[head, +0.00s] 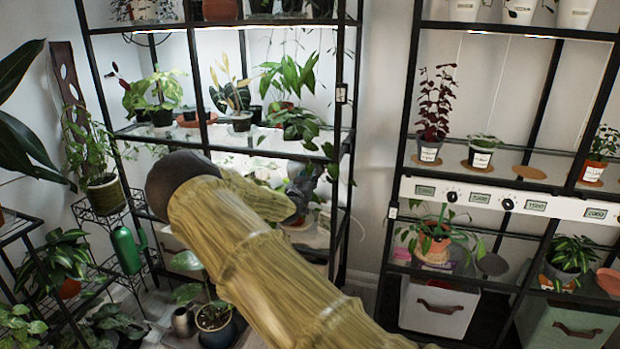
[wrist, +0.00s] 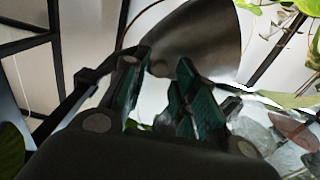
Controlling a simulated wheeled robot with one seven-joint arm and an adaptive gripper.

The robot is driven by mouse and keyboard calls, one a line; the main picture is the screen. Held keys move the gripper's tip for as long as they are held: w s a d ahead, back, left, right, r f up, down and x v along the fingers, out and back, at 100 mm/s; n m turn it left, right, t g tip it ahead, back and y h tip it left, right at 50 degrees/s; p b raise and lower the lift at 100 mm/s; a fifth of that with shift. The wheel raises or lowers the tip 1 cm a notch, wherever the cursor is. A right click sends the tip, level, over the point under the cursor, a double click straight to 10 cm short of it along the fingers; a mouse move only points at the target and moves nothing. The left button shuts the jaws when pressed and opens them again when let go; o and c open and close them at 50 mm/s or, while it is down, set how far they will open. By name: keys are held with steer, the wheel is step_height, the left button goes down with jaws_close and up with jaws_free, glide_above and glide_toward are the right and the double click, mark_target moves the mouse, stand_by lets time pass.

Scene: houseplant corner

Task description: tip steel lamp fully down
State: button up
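The steel lamp's dark grey metal shade (wrist: 195,42) fills the upper middle of the wrist view, with its rim sloping down to the right. My gripper (wrist: 163,66) shows two black fingers with green pads, parted, just below and in front of the shade. I see nothing held between them. The left fingertip overlaps the shade's lower left edge in the picture; I cannot tell if it touches. I cannot make out the lamp in that view.
Potted plants (head: 287,80) crowd the lit left rack around my arm. A dark rack post (head: 352,150) stands right of it. Another rack with plants and a panel of dials (head: 507,204) stands at right.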

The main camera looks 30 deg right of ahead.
steer(key=shift+x, duration=0.8)
jaws_close()
